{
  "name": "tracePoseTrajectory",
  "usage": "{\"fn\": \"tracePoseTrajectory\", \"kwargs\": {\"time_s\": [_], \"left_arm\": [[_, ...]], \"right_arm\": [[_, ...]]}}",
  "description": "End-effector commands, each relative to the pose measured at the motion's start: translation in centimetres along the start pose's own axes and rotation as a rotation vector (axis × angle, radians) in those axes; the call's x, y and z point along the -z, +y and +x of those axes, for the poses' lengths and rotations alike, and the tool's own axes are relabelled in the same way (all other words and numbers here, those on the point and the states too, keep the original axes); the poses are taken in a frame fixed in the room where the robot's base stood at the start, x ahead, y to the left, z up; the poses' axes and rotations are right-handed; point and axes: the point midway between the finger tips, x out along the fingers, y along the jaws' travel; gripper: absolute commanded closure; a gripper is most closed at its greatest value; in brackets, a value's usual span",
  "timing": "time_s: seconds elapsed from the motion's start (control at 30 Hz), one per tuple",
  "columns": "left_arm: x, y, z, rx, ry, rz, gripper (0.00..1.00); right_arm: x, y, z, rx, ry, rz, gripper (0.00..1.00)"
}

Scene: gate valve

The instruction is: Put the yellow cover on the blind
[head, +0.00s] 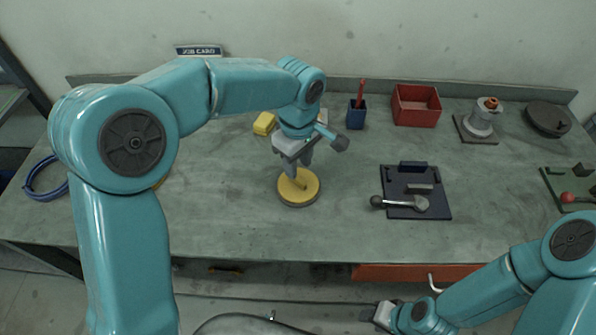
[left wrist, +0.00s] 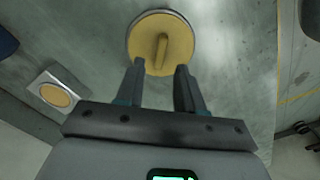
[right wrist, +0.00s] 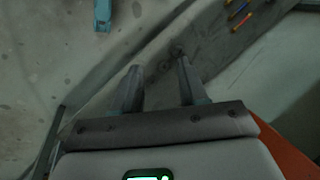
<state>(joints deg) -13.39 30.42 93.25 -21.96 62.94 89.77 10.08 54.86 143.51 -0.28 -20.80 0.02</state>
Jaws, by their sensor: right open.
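The yellow cover (head: 299,193) is a round disc with a raised bar handle, lying flat on the bench below my left gripper (head: 297,172). It also shows in the left wrist view (left wrist: 148,27), with a grey rim around it. My left gripper's fingers (left wrist: 160,68) are apart, with the bar between or just beyond their tips; contact cannot be told. I cannot tell for sure which thing is the blind; a dark round disc (head: 548,119) lies at the far right. My right gripper (head: 385,315) is low in front of the bench; its fingers (right wrist: 158,72) are apart and empty.
A dark blue plate with a lever (head: 415,205) lies right of the cover. Behind are a yellow block (head: 264,123), a blue pen cup (head: 356,117), a red bin (head: 416,105) and a grey flanged fitting (head: 481,122). Bench around the cover is clear.

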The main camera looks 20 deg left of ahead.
Motion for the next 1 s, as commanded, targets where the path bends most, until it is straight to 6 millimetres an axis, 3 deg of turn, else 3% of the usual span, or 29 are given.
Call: {"fn": "tracePoseTrajectory", "kwargs": {"time_s": [0.1, 0.33, 1.0], "left_arm": [[0.0, 0.1, -3.0, -0.005, 0.001, 0.000, 0.63], [0.0, 0.0, -6.6, -0.002, 0.000, 0.001, 0.63], [0.0, 0.0, -8.0, 0.000, 0.000, 0.000, 0.63]], "right_arm": [[0.0, 0.0, 0.0, 0.000, 0.000, 0.000, 0.57], [0.0, -0.1, -0.2, 0.000, 0.000, 0.000, 0.57], [0.0, -0.3, -0.8, 0.000, 0.000, 0.000, 0.57]]}}
